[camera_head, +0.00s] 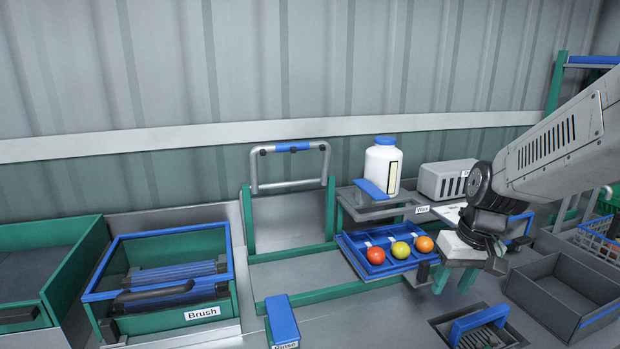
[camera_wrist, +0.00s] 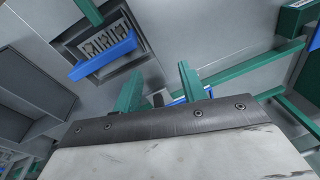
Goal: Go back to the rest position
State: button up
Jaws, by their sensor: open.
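My gripper (camera_head: 456,279) hangs over the bench to the right of the blue tray, pointing down. Its two green fingers are apart with nothing between them. The blue tray (camera_head: 352,253) holds a red, a yellow and an orange tomato in a row. The fingers look clear of the tomatoes.
A white bottle (camera_head: 383,167) and a grey box (camera_head: 446,180) stand behind the tray. A grey bin (camera_head: 566,297) is at right. A drain with a blue bar (camera_head: 480,322) lies in front. The "Brush" unit (camera_head: 165,280) and a blue "Rinse" block (camera_head: 282,320) are to the left.

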jog(key=s+a+r, duration=0.1)
jog(key=s+r, duration=0.3)
jog(key=s, duration=0.7)
jog(key=s+r+h, duration=0.1)
jog(key=s+r, duration=0.3)
jog(key=s, duration=0.6)
jog(key=shift+s+a+m, duration=0.35)
jog(key=shift+m, duration=0.05)
jog(key=shift+c, duration=0.3)
